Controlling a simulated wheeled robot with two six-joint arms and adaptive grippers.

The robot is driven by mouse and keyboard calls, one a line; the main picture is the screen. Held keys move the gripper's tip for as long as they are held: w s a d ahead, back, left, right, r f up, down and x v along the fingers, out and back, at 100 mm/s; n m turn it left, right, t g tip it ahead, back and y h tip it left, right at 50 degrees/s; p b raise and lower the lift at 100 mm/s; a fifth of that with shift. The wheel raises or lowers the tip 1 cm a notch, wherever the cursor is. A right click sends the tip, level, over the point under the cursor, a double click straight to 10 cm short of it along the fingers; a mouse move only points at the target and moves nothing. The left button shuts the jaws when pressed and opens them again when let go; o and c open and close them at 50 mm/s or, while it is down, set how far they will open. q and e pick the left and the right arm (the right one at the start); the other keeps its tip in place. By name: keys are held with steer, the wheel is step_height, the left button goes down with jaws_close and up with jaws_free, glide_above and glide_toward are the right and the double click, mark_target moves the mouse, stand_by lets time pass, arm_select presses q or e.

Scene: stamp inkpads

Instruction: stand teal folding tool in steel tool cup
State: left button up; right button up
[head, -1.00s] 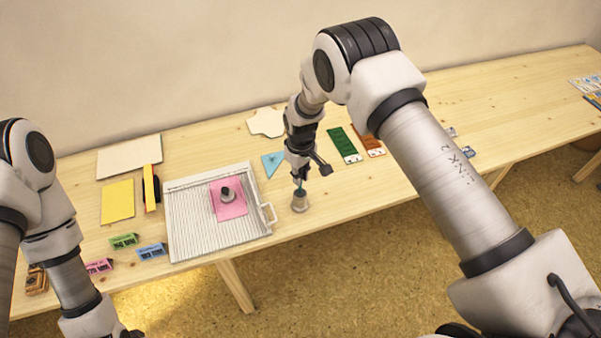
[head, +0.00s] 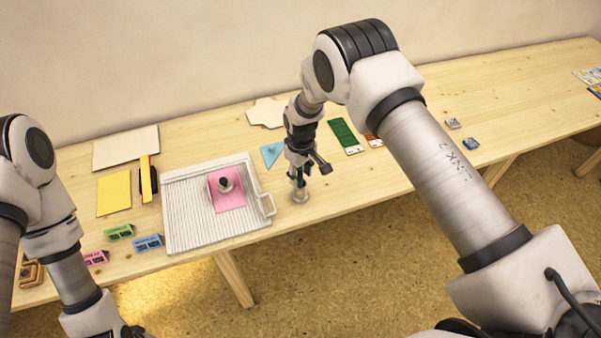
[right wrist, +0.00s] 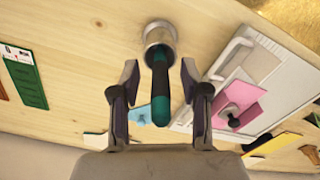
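The steel tool cup (head: 300,197) stands on the table right of the ribbed white tray; it also shows at the top of the right wrist view (right wrist: 158,34). The teal folding tool (right wrist: 160,95) has its lower end inside the cup mouth, with its dark teal body rising toward the wrist camera. My right gripper (right wrist: 160,80) is open, with one finger on either side of the tool and visible gaps between. In the head view the right gripper (head: 299,182) is right over the cup and hides most of the tool. My left gripper's fingers are out of frame.
The white tray (head: 190,240) holds a pink sheet (head: 230,200) with a dark-knobbed round object (head: 225,185). A blue triangle (head: 271,153) and a green card (head: 344,134) lie behind the cup. Small labelled blocks lie at left; the table right of the cup is mostly clear.

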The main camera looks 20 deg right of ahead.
step_height(320, 180, up, 12)
stand_by(0.5)
steer(key=shift+f, duration=0.1)
stand_by(0.6)
